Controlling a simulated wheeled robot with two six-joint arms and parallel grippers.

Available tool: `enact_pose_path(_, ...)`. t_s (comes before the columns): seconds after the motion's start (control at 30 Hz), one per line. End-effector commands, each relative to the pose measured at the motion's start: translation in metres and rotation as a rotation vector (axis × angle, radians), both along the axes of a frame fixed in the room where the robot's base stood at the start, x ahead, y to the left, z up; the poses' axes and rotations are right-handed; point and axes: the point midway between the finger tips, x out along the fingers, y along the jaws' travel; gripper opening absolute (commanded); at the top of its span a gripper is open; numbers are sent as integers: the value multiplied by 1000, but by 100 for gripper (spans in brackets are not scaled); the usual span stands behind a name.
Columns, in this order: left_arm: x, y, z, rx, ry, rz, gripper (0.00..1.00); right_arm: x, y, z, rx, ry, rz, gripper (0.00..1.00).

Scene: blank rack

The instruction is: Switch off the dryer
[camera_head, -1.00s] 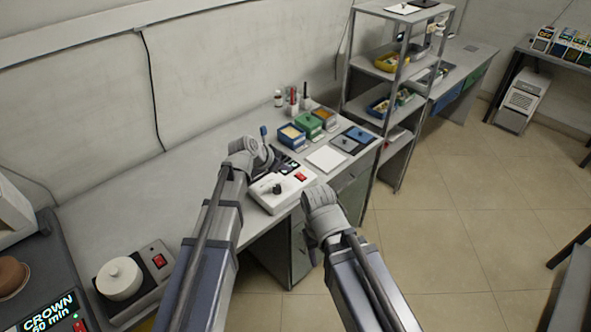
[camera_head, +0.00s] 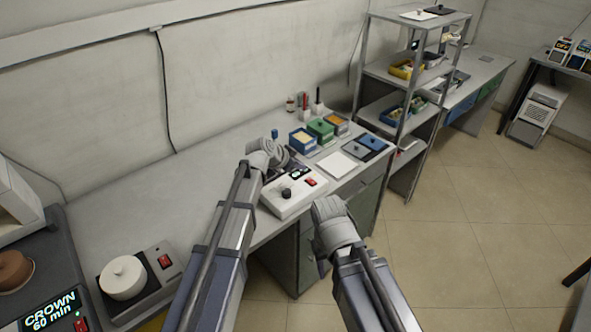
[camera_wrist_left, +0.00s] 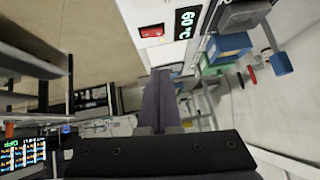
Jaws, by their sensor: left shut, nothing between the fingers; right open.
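A white box (camera_head: 287,202) with a black knob, a red switch (camera_head: 309,182) and a small display stands on the bench; I take it for the dryer. In the left wrist view the box (camera_wrist_left: 190,61) shows its red switch (camera_wrist_left: 152,31) and a 60 °C readout (camera_wrist_left: 187,22). My left gripper (camera_wrist_left: 161,75) is shut and empty, its tips below the switch in that view, apparently apart from it. In the head view my left gripper (camera_head: 279,153) is behind the box. My right gripper (camera_head: 327,207) is at the box's front right; its fingers are mostly hidden.
A hot plate with a white pot (camera_head: 122,277) and red switch, and a dark device reading CROWN 60 min (camera_head: 50,310), are at left. Coloured boxes (camera_head: 320,129), bottles and a white pad (camera_head: 338,165) lie behind. A shelf rack (camera_head: 366,60) stands at right.

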Motion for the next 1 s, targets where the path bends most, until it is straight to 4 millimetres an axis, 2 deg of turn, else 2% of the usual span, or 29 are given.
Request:
enact_pose_path(0.03,8,-5,-14,1,0,-2,0,0,0,-14,0,0,0,50)
enact_pose_path(0.3,38,-28,-53,1,-1,-1,0,0,0,-53,0,0,0,50)
enact_pose_path(0.5,36,-23,-76,0,-1,1,0,0,0,-76,0,0,0,50)
enact_pose_path(0.67,36,-22,-82,0,-1,1,0,0,0,-82,0,0,0,50)
enact_pose_path(1.0,36,-22,-81,0,-1,1,0,0,0,-81,0,0,0,50)
